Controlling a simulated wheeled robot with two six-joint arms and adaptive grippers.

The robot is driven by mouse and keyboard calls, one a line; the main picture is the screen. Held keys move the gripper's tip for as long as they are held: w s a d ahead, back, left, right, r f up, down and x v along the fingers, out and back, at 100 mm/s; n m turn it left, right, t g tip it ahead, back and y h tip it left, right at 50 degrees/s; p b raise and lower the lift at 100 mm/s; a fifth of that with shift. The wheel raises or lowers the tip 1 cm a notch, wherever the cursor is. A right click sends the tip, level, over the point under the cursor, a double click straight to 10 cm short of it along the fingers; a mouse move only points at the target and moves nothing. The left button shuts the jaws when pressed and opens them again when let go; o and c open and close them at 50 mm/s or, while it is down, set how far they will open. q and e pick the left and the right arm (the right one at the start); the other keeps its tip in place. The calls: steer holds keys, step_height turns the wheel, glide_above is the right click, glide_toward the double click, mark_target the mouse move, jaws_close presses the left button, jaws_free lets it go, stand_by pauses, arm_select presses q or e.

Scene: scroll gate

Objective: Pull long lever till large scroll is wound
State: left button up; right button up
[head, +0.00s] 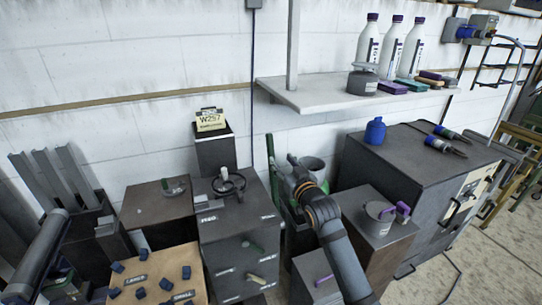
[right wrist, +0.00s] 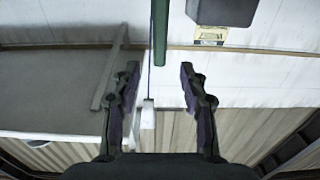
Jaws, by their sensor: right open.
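A dark green upright bar (head: 270,152), which looks like the long lever, rises beside the dark grey cabinet (head: 238,240). In the right wrist view a green bar (right wrist: 160,38) comes down from the top edge, in line with the gap between my fingers. My right gripper (head: 292,165) is just right of the bar in the head view, partly hidden by its own arm. In the wrist view its fingers (right wrist: 159,80) are spread apart, with nothing clamped between them. I cannot make out a large scroll in either view. My left gripper is not in view.
The cabinet has a handwheel (head: 228,183) on top and short handles (head: 262,281) on its front. A box with a W257 sign (head: 210,122) stands behind. A shelf (head: 320,94) with white bottles is above right. A dark workbench (head: 418,158) stands at right.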

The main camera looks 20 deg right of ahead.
mark_target(272, 148)
steer(key=w, duration=1)
steer(key=shift+w+a+p, duration=0.15)
steer(key=shift+w+p, duration=0.05)
steer(key=shift+p, duration=0.15)
jaws_close()
